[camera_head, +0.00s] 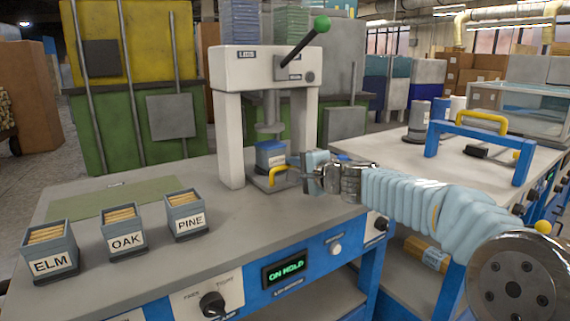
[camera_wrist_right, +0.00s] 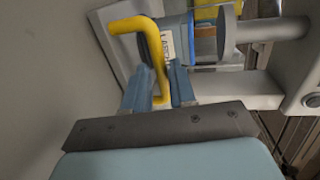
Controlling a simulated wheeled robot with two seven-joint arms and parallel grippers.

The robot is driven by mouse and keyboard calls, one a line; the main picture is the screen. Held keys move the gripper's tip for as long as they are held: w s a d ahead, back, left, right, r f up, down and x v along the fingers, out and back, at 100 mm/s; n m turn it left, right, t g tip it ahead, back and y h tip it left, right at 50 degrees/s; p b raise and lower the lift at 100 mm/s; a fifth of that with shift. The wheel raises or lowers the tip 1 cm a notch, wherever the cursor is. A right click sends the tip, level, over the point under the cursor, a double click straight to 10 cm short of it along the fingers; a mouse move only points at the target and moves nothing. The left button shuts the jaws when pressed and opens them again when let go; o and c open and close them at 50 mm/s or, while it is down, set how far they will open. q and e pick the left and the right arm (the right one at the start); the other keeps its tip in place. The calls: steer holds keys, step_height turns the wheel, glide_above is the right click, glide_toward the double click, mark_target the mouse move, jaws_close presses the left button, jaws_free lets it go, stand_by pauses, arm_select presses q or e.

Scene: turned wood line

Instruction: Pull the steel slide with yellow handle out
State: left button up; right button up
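The steel slide (camera_head: 258,186) lies on the bench at the foot of the white press. My right gripper (camera_head: 303,170) reaches in from the right to the handle. In the wrist view its two blue fingers (camera_wrist_right: 160,88) stand on either side of the handle's bar, with little or no gap, and appear shut on it. A blue labelled block (camera_head: 270,154) sits on the slide under the press's ram (camera_head: 269,127). My left gripper is out of view.
The press (camera_head: 231,135) has a lever with a green knob (camera_head: 321,24). Bins marked ELM (camera_head: 53,263), OAK (camera_head: 126,241) and PINE (camera_head: 189,222) stand at the left. The bench in front of the slide is clear.

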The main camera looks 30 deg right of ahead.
steer(key=shift+x, duration=2.15)
jaws_close()
